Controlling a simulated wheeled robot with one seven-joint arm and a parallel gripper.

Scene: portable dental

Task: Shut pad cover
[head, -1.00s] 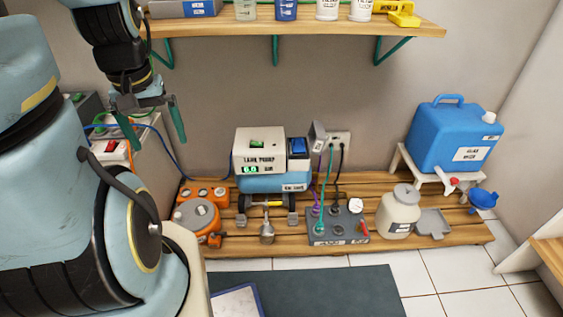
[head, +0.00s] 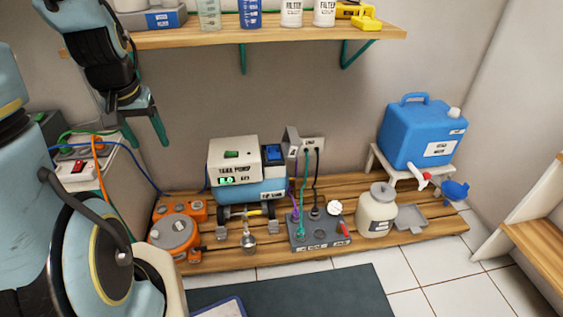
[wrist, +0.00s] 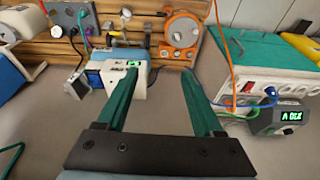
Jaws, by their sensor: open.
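No part is clearly labelled as a pad cover. A grey flap (head: 291,142) stands out from the wall beside the white wall outlet (head: 313,150), apparently open. In the wrist view a grey block (wrist: 75,84), which looks like the same flap, sits left of the pump. My gripper (head: 145,132) hangs open and empty in front of the wall, left of and apart from the pump and flap. Its two green fingers (wrist: 172,65) are spread in the wrist view with nothing between them.
The white and blue pump (head: 235,165) stands between my gripper and the flap. Cables rise from a grey connector panel (head: 318,228). A wooden shelf (head: 265,32) overhangs the area. Wall space above the pump is clear.

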